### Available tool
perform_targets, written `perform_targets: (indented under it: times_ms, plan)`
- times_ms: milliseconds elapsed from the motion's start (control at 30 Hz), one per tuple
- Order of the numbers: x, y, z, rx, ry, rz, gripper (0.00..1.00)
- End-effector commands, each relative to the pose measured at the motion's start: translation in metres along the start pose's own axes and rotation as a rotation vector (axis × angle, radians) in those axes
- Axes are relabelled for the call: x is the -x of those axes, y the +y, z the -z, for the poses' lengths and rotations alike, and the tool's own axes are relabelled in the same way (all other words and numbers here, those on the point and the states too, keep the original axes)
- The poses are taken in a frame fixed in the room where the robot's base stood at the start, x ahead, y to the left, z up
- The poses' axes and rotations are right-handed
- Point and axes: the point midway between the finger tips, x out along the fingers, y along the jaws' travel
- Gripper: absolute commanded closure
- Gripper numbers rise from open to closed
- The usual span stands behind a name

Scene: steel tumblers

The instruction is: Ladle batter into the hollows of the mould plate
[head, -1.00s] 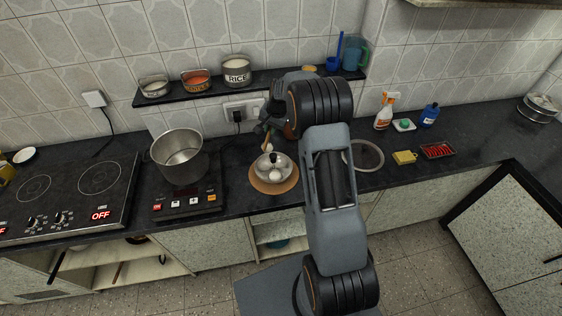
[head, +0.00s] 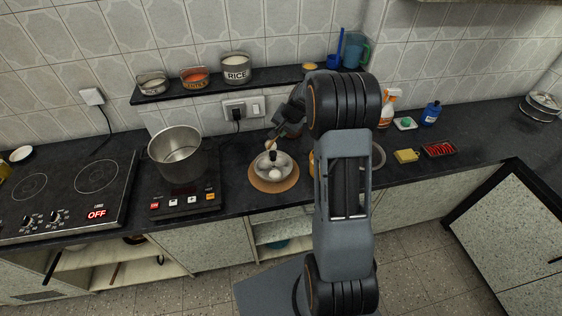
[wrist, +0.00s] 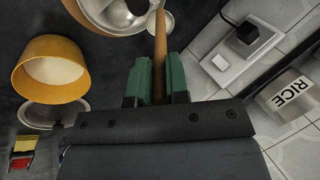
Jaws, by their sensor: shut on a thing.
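The steel mould plate (head: 262,160) sits on a round brown mat (head: 257,182); white batter shows in at least one front hollow. Its edge also shows at the top of the wrist view (wrist: 82,8). My gripper (wrist: 158,78) is shut on the wooden handle of the ladle (wrist: 160,45), between green finger pads. The ladle's small bowl, with something pale in it, is beside the plate's rim; whether it is over a hollow I cannot tell. A yellow tub (wrist: 22,75) of pale batter stands to the plate's right, mostly hidden by my arm in the head view.
A steel pot (head: 178,150) stands on a small hob to the left. A wall shelf (head: 210,87) with labelled tins runs behind, above a socket (head: 243,107). A sponge (head: 406,156), a red-filled tray (head: 439,150) and bottles lie to the right.

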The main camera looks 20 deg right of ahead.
Motion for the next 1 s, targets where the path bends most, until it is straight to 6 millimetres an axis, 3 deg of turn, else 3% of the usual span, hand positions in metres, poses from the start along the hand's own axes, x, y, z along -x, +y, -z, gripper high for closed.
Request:
perform_targets:
  times_ms: [800, 1000]
  plan:
    - [0.036, 0.018, -0.004, 0.0, 0.028, 0.123, 1.0]
    - [0.038, 0.023, -0.005, 0.0, 0.031, 0.147, 1.0]
